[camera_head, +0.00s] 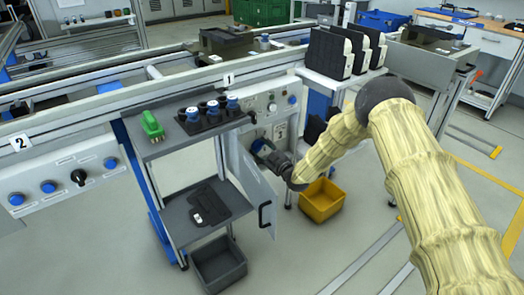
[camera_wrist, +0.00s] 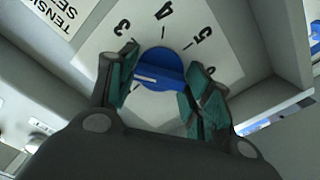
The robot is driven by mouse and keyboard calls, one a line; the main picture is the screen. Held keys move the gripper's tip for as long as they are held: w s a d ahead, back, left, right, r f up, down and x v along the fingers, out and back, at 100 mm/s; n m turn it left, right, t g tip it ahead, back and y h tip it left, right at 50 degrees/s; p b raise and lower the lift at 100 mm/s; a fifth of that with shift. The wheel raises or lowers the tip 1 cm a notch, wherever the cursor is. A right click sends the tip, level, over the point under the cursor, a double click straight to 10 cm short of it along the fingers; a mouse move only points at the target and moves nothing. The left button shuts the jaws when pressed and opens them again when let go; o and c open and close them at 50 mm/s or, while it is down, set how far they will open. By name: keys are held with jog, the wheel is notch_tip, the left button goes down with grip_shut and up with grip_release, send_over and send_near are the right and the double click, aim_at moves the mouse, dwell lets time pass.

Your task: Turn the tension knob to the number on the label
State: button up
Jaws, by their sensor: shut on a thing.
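The blue tension knob (camera_wrist: 160,70) shows in the wrist view, with a white line across its face. A white dial plate (camera_wrist: 183,22) around it carries the numbers 3, 4 and 5, and part of another at the right. The line lies nearly level in the picture; which number it marks is unclear. My gripper (camera_wrist: 158,85) is shut on the knob, one green-padded finger on each side. In the head view my gripper (camera_head: 264,149) reaches the lower panel beside an open door. A label (camera_wrist: 62,12) starting "TENSI" is cut off at the wrist view's top left.
The open grey door (camera_head: 252,185) stands left of my gripper. A yellow bin (camera_head: 321,201) is on the floor below my arm. A grey cart (camera_head: 178,142) with a green object and blue-topped parts stands at the left. Black cases (camera_head: 345,50) stand above.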

jog(key=m, duration=0.6)
jog(key=shift+b, duration=0.35)
jog(key=shift+m, duration=0.3)
jog(key=o, duration=1)
jog(key=v, duration=1.2)
